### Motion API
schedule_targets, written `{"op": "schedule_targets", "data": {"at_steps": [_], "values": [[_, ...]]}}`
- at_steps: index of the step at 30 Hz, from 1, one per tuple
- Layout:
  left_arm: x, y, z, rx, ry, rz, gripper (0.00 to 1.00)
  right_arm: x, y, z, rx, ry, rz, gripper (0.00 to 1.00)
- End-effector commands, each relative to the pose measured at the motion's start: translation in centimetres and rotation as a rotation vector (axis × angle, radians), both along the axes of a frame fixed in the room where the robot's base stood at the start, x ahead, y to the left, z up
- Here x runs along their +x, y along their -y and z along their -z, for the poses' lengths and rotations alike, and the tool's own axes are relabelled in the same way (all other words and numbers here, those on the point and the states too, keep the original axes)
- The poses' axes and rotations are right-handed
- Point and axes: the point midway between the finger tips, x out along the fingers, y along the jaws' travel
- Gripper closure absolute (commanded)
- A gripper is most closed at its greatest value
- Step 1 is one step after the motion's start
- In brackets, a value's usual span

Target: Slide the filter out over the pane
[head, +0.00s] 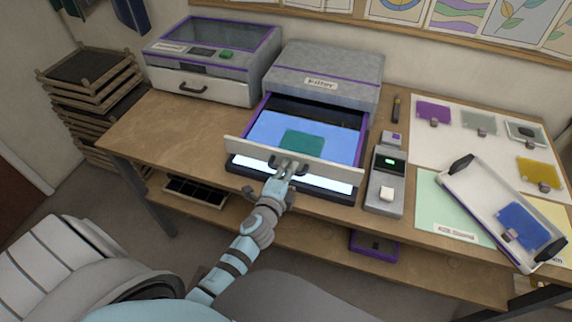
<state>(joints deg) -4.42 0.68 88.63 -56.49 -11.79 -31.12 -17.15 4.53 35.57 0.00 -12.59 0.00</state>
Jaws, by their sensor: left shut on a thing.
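A grey box with purple trim and a label reading "Filter" (325,68) stands at the back of the table. Its drawer-like filter slide (240,150), with a cream front and purple side rails, is drawn out toward me. Inside it lies a blue sheet (270,127) with a dark green rectangle (303,143) toward its front. A bright white lit pane (325,184) shows below the slide's front. My left gripper (285,171) is shut on the dark handle at the middle of the front and partly hides it. My right gripper is out of view.
A grey device with a small green display (387,176) stands right of the filter box. A white tray (470,200) with a blue glass piece (523,226) lies farther right, below several coloured samples. A cream-fronted, lidded machine (205,85) stands at the left. The table's left front is clear.

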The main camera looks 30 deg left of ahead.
Motion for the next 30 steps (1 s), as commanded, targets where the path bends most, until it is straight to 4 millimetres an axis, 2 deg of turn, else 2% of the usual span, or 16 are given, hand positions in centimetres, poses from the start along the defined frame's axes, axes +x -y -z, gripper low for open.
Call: {"op": "schedule_targets", "data": {"at_steps": [9, 10, 11, 21, 23, 26, 30], "values": [[-0.1, 0.0, 0.0, -0.001, 0.001, 0.0, 1.0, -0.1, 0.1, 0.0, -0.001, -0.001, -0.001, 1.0], [-0.1, 0.0, 0.0, -0.001, 0.001, 0.0, 0.85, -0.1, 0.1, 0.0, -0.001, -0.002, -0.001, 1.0], [-0.1, 0.0, 0.0, -0.001, 0.001, 0.0, 0.8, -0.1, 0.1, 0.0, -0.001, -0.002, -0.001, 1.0], [-0.2, 0.1, 0.0, -0.001, 0.001, 0.001, 0.79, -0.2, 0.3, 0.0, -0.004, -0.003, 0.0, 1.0], [-0.9, 0.2, -0.1, -0.001, 0.0, 0.001, 0.79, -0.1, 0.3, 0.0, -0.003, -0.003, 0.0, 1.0], [-2.8, 0.5, -0.5, -0.003, -0.001, 0.0, 0.79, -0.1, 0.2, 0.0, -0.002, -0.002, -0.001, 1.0], [-6.7, 1.2, -1.3, -0.002, -0.003, 0.0, 0.79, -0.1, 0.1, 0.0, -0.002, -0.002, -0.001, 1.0]]}}
